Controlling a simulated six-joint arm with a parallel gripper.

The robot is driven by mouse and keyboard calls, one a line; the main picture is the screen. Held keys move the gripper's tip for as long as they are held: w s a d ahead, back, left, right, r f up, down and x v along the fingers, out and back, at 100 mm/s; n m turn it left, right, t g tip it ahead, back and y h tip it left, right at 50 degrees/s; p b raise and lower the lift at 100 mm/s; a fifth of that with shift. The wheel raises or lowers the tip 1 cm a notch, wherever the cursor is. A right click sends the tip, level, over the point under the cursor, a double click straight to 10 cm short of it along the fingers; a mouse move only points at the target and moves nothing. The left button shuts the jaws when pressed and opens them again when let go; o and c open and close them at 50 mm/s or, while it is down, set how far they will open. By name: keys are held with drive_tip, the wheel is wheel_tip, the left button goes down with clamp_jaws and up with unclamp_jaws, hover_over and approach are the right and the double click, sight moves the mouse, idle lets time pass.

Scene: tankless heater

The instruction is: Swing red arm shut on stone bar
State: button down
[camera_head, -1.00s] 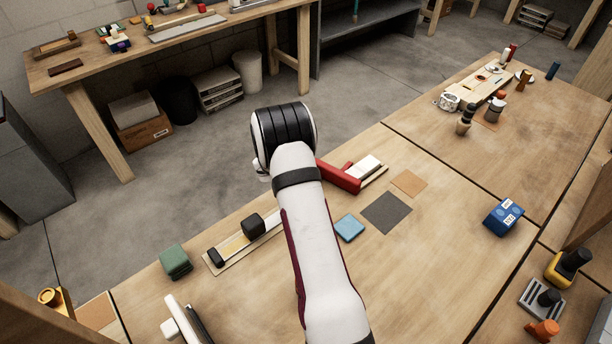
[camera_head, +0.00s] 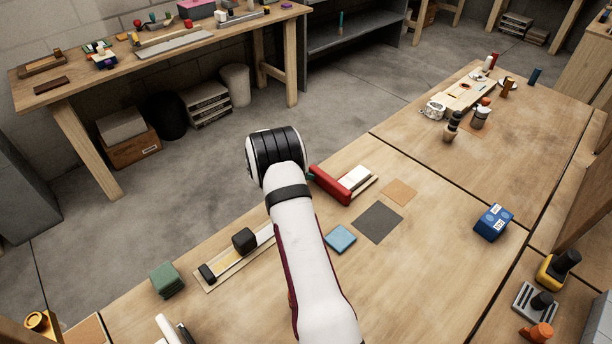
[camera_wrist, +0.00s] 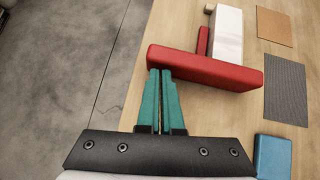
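The red arm (camera_head: 334,187) is a thick bar near the far edge of the workbench. In the wrist view the red arm (camera_wrist: 215,69) lies crosswise to the pale stone bar (camera_wrist: 227,35), across its near end. The stone bar (camera_head: 356,178) lies on a wooden strip. A thinner red piece (camera_wrist: 203,40) runs along the stone bar's left side. My gripper (camera_wrist: 161,72) has teal fingers, drawn together with only a thin gap and nothing seen between them. The fingertips are at the red arm's left end; I cannot tell whether they touch.
A dark grey mat (camera_head: 378,223), a tan square (camera_head: 398,192) and a blue block (camera_head: 341,239) lie right of my arm. A wooden strip with a black block (camera_head: 244,240) and a green block (camera_head: 166,279) lie left. The bench edge and open floor are beyond.

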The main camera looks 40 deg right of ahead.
drive_tip(key=a, duration=0.4)
drive_tip(key=shift+w, duration=0.1)
drive_tip(key=s+a+r+m+y, duration=0.1)
drive_tip(key=s+a+r+m, duration=0.2)
drive_tip(key=a+r, duration=0.35)
drive_tip(key=s+a+r+m, duration=0.3)
drive_tip(key=a+r, duration=0.2)
drive_tip(key=r, duration=0.2)
drive_tip(key=s+a+r+m+y, duration=0.2)
drive_tip(key=s+a+m+y, duration=0.1)
drive_tip(key=s+a+m, duration=0.3)
drive_tip(key=s+a+r+m+g+y, duration=0.1)
drive_tip(key=s+a+r+m+y, duration=0.1)
drive_tip(key=s+a+m, duration=0.4)
drive_tip(key=s+a+r+m+y, duration=0.2)
drive_tip(key=s+a+m+y, duration=0.2)
drive_tip(key=s+a+m, duration=0.3)
drive_tip(key=s+a, duration=0.4)
drive_tip(key=s, duration=0.3)
drive_tip(key=shift+s+a+y, duration=0.25)
drive_tip(key=shift+a+y, duration=0.15)
drive_tip(key=shift+r, duration=0.1)
